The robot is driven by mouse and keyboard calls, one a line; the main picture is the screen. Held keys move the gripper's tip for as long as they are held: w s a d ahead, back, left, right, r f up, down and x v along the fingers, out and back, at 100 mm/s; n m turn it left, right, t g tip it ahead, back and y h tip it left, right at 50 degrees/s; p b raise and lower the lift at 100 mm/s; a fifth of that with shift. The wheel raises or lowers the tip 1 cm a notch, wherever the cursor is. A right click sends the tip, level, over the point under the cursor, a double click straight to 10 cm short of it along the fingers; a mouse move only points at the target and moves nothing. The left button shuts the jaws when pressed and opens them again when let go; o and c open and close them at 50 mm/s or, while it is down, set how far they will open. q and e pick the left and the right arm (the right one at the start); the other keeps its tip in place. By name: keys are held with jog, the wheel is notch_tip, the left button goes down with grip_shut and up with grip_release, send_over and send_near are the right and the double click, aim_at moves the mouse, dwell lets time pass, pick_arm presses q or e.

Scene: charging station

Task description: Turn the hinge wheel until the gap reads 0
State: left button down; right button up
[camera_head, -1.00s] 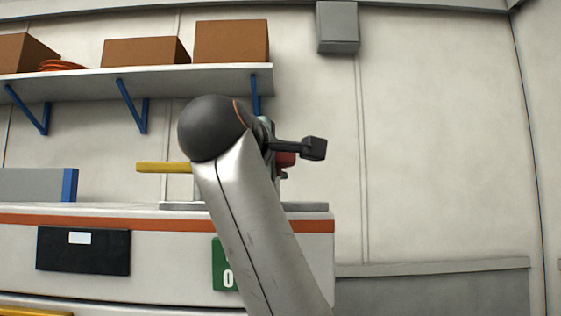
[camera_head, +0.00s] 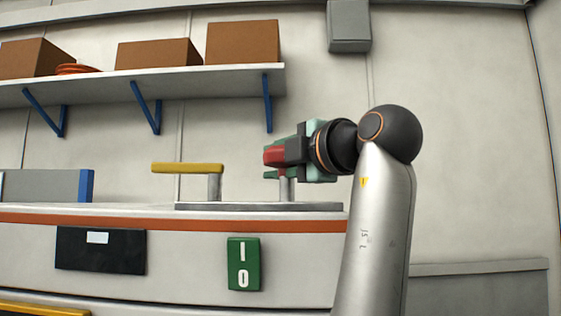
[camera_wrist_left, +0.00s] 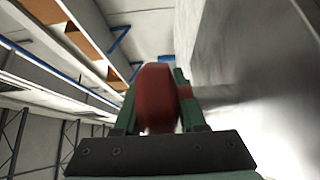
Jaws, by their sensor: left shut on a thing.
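A red piece (camera_head: 274,155) sits at a short grey post (camera_head: 286,190) on a grey plate (camera_head: 318,206) on the bench top. I cannot tell whether it is the hinge wheel; no full wheel rim shows. My left gripper (camera_head: 272,166) reaches it from the right, its green fingers above and below. In the left wrist view the red piece (camera_wrist_left: 157,95) fills the space between the fingers, and the gripper is shut on it. A black panel (camera_head: 97,257) with a small blank white label is on the bench front. I see no readable gap value. My right gripper is not in view.
A yellow bar (camera_head: 188,168) on a post stands left of the red piece. A green plate (camera_head: 244,279) marked I and 0 is on the bench front. A shelf (camera_head: 185,85) with brown boxes is above.

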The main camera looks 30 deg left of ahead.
pick_arm(q)
jog(key=shift+s+a+n+g+y, duration=0.1)
jog(key=shift+s+n+g+y, duration=0.15)
jog(key=shift+n+g, duration=0.85)
jog(key=shift+s+d+n+g+y, duration=0.15)
jog(key=shift+n+g, duration=0.4)
jog(key=shift+g, duration=1)
jog(key=shift+s+a+n+g+y, duration=0.25)
jog(key=shift+n+g, duration=0.6)
jog(key=shift+g, duration=0.5)
jog(key=shift+s+d+n+g, duration=0.1)
jog(key=shift+n+g, duration=0.2)
jog(key=shift+c, duration=2.4)
grip_release()
jog(key=shift+t, duration=0.6)
